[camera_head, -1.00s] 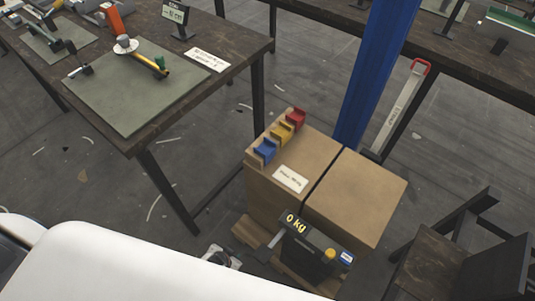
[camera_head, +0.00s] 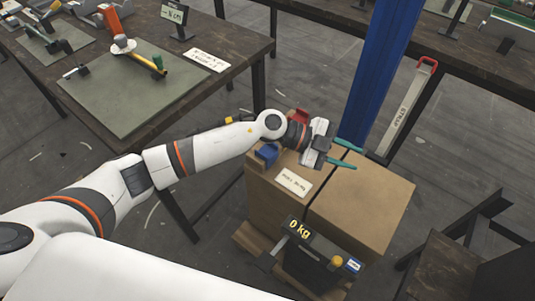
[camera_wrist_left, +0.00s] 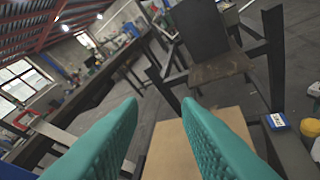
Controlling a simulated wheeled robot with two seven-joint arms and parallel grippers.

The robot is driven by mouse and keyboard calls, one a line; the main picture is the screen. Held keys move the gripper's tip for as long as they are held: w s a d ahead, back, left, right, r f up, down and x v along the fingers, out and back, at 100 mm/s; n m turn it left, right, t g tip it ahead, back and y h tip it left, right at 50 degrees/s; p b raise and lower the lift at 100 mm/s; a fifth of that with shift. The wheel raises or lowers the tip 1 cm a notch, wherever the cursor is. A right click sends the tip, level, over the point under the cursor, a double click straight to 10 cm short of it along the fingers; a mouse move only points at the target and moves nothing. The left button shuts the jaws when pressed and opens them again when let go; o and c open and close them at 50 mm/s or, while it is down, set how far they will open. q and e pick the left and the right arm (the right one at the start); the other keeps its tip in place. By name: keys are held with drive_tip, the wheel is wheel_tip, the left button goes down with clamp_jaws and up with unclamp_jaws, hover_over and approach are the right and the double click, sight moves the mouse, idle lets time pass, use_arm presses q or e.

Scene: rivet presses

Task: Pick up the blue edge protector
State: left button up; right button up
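The blue edge protector (camera_head: 267,154) sits on the left cardboard box, near its left edge, in the head view. The red edge protector (camera_head: 298,116) is behind it, partly covered by my left arm. My right gripper is not in view.
A second cardboard box (camera_head: 362,200) stands right of the first, which carries a white label (camera_head: 294,181). A blue post (camera_head: 380,70) rises behind. A workbench (camera_head: 225,50) stands at left.

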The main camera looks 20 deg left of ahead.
use_arm(q)
drive_tip(key=w+a+f+g+y, duration=0.2)
drive_tip(key=a+f+y, duration=0.2)
drive_tip(key=a+y, duration=0.45)
drive_tip(key=n+y, duration=0.2)
drive_tip(key=y, duration=0.4)
approach(262, 154)
drive_tip(key=shift+t, duration=0.4)
drive_tip(key=shift+s+f, duration=0.15)
drive_tip(key=shift+f, duration=1.95)
drive_tip(key=shift+s+f, duration=0.15)
drive_tip(key=shift+f, duration=2)
clamp_jaws()
